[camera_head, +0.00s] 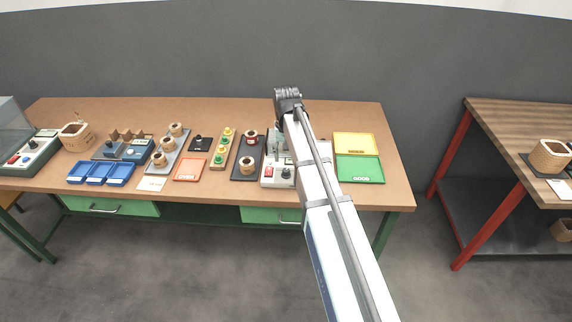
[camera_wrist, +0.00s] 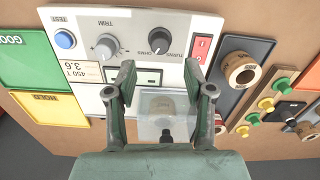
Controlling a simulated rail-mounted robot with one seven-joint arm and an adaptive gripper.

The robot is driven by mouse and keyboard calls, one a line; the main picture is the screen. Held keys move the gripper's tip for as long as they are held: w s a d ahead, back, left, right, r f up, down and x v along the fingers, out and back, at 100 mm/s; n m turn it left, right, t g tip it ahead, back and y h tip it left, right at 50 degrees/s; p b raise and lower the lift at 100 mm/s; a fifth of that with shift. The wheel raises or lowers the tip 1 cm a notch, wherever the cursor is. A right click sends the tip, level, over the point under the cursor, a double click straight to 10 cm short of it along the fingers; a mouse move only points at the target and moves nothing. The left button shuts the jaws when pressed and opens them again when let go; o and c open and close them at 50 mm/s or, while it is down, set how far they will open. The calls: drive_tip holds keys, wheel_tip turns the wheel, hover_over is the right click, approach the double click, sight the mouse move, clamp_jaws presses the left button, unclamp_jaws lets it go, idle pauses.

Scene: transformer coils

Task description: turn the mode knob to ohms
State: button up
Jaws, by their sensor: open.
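The light grey tester panel (camera_wrist: 140,22) lies under my gripper in the wrist view; part of it shows beside my arm in the head view (camera_head: 278,182). The mode knob (camera_wrist: 159,41) is round and dark grey, with small OHMS and TURNS labels around it. I cannot tell for sure which label its pointer faces. My gripper (camera_wrist: 160,70) is open, its two green-grey fingers spread and apart from the knob. The knob sits just beyond the fingertips, roughly between their lines. In the head view my arm covers part of the tester.
A clear box (camera_wrist: 163,118) sits between the fingers. Green (camera_head: 360,169) and yellow (camera_head: 353,143) trays lie right; a dark coil tray (camera_head: 247,175) lies left.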

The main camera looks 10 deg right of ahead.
sight(286, 170)
wheel_tip(286, 170, up, 5)
drive_tip(key=shift+r, duration=0.1)
idle(0.5)
